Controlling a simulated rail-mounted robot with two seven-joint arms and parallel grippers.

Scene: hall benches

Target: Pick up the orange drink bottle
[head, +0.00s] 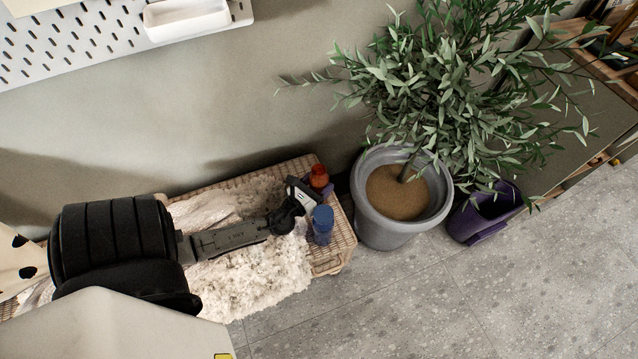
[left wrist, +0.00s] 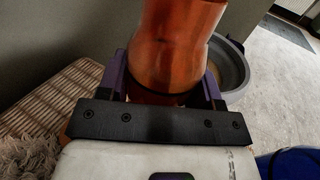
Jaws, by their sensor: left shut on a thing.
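The orange drink bottle (head: 319,176) is at the far right end of the woven bench (head: 331,263) in the head view. My left gripper (head: 321,189) reaches across the bench from the left and is shut on it. In the left wrist view the orange bottle (left wrist: 177,45) fills the space between the purple fingers, and its top is cut off by the frame. The gripper partly hides its lower part. I cannot tell whether its base touches the bench. My right gripper is not in view.
A blue container (head: 322,222) stands close beside the gripper on the bench. A cream fluffy throw (head: 262,272) covers much of the bench. A grey pot (head: 391,232) with a leafy plant (head: 430,90) and a purple bin (head: 468,229) stand to the right. The front floor is clear.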

